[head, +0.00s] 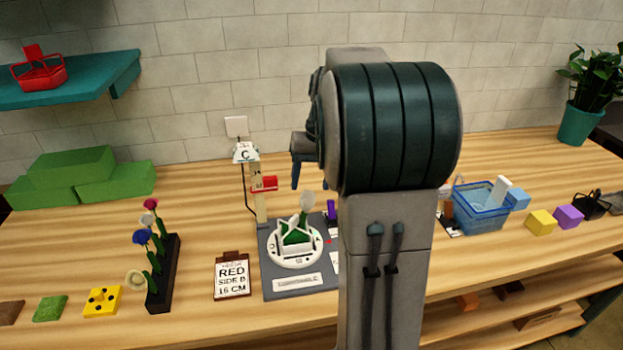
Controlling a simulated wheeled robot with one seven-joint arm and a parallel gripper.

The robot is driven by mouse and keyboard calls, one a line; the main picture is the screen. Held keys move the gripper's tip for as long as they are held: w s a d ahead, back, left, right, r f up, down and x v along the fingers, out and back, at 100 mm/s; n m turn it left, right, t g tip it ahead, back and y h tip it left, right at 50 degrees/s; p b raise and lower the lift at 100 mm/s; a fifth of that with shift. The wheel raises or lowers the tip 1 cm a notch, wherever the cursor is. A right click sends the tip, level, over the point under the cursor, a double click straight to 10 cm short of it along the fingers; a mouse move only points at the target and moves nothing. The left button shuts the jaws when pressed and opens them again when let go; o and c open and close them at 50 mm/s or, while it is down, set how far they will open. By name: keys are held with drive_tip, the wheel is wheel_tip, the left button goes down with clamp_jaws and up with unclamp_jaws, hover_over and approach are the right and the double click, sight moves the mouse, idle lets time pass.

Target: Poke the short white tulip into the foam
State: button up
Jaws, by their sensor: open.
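A pale grey-white tulip head (307,201) stands upright over the round white dish (296,262) that holds the green foam (293,238). Its stem goes down toward the foam, but I cannot tell how deep it sits. My gripper (309,178) is open, fingers pointing down, above and close to this tulip head. I see nothing between the fingers. My arm hides the right part of the station.
A post with a "C" sign (245,154) and a red piece (264,184) stands behind the dish. A clipboard card (232,279) reads "RED SIDE B 16 CM". A blue basket (480,213) stands at right. Green blocks (115,184) lie back left.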

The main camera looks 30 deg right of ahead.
drive_tip(key=shift+r, duration=0.15)
drive_tip(key=o, duration=0.5)
drive_tip(key=shift+o, duration=0.2)
drive_tip(key=s+a+f+n+t+h, duration=0.1)
drive_tip(key=s+a, duration=0.6)
drive_tip(key=s, duration=0.2)
drive_tip(key=s+a+f+n+t+h, duration=0.1)
drive_tip(key=s+a+n, duration=0.1)
drive_tip(key=s+a, duration=0.5)
drive_tip(key=s, duration=0.3)
drive_tip(key=shift+t, duration=0.4)
